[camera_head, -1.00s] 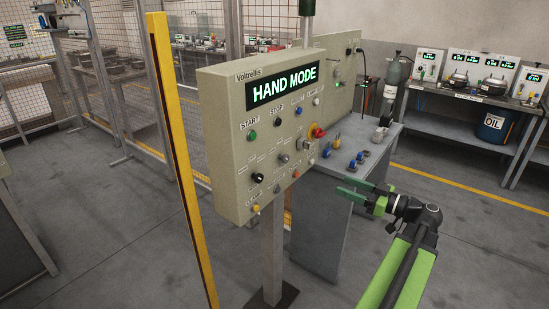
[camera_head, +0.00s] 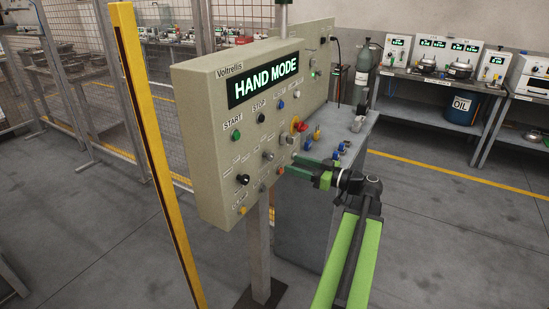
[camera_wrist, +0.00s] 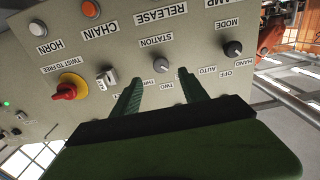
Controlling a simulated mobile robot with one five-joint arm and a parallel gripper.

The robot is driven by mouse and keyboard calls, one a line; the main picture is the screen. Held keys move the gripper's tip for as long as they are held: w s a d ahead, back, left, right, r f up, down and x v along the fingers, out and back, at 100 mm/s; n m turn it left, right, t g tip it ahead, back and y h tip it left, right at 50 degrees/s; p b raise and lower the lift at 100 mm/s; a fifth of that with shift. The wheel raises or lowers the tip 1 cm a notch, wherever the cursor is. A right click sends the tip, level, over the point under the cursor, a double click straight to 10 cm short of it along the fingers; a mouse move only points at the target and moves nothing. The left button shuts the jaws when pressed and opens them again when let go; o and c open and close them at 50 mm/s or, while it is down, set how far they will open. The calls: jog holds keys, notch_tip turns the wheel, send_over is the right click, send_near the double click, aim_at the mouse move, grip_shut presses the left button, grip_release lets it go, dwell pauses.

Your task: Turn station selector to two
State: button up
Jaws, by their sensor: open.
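The station selector is a grey knob (camera_wrist: 160,62) on the beige control panel, under an upside-down STATION label in the wrist view. In the head view the knob (camera_head: 268,155) sits in the middle of the panel face. My gripper (camera_wrist: 160,72) is open, its two green fingers pointing at the panel, one tip left and one right of the knob in the picture. I cannot tell whether they touch it. A TWO label shows between the fingers; the other position labels are partly hidden. In the head view my gripper (camera_head: 291,164) is at the panel's right edge.
The dark MODE knob (camera_wrist: 232,48) is right of the selector in the wrist view. A key switch (camera_wrist: 107,77) and a red emergency stop (camera_wrist: 70,88) are left of it. A yellow post (camera_head: 150,130) stands left of the panel (camera_head: 205,150). The display reads HAND MODE.

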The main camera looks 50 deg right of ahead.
aim_at(272, 157)
jog(key=x, duration=0.9)
jog(key=shift+s+a, duration=0.1)
